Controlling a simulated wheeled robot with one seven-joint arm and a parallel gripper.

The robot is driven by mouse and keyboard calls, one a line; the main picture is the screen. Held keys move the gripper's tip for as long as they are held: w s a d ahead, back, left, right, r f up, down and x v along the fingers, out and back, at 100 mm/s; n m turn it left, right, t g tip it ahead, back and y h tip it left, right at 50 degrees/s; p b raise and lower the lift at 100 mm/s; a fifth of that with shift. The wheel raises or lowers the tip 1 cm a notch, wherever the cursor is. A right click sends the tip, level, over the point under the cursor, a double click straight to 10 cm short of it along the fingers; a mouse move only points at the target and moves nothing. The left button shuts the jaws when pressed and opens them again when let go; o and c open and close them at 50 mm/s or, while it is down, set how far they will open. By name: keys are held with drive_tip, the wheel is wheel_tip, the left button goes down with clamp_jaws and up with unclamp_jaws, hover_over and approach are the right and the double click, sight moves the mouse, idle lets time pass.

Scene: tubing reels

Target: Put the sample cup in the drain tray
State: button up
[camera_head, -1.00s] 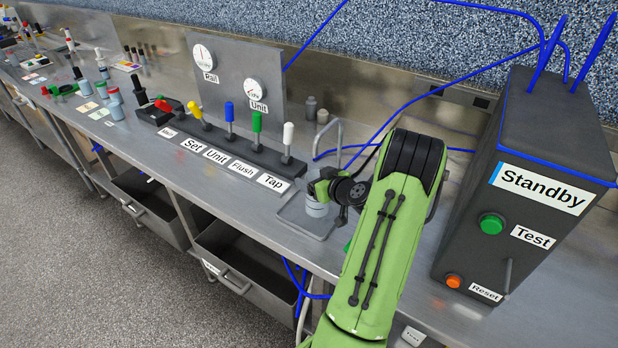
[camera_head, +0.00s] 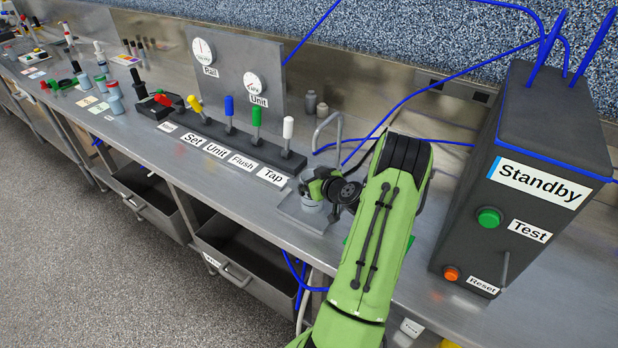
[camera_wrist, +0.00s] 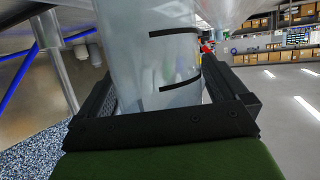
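My gripper (camera_wrist: 165,105) is shut on the sample cup (camera_wrist: 155,55), a clear, cloudy vessel with black marks. A black finger lies along each side of it in the wrist view. In the head view my gripper (camera_head: 318,190) and the sample cup (camera_head: 312,205) are over the drain tray (camera_head: 294,211), a shallow metal tray on the bench below the bent tap pipe. The cup looks about upright. I cannot tell whether its base touches the tray. My gripper hides part of the cup and the tray's right side.
A row of coloured levers (camera_head: 230,135) stands left of the tray, with the white Tap lever (camera_head: 287,130) closest. A bent metal pipe (camera_head: 338,135) rises behind the tray. The dark Standby box (camera_head: 520,180) stands to the right. Blue tubing (camera_head: 400,95) crosses behind my arm.

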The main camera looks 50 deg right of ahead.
drive_tip(key=shift+r, duration=0.1)
drive_tip(key=shift+r+p, duration=0.2)
drive_tip(key=shift+p, duration=0.25)
drive_tip(key=b+v, duration=0.2)
drive_tip(key=v, duration=1)
drive_tip(key=w+a+r+n+g+y, duration=0.2)
drive_tip(key=w+a, duration=0.1)
drive_tip(key=a, duration=0.5)
drive_tip(key=w+a+r+n+g+y, duration=0.2)
drive_tip(key=a+r, duration=0.1)
drive_tip(key=a, duration=0.6)
drive_tip(key=w+a+r+n+g+y, duration=0.1)
drive_tip(key=w+a+r+n+y, duration=0.15)
drive_tip(key=a, duration=0.55)
drive_tip(key=s+a+r+m+g+h, duration=0.1)
drive_tip(key=s+a+r, duration=0.1)
drive_tip(key=s+a, duration=0.4)
drive_tip(key=s+a+r+m+g+h, duration=0.1)
drive_tip(key=s+a+r+m, duration=0.1)
drive_tip(key=s+a, duration=0.3)
drive_tip(key=s+r, duration=0.1)
drive_tip(key=s, duration=0.3)
drive_tip(key=shift+s+a+r, duration=0.15)
drive_tip(key=shift+s+a, duration=0.15)
drive_tip(key=shift+a, duration=0.05)
drive_tip(key=shift+h, duration=0.25)
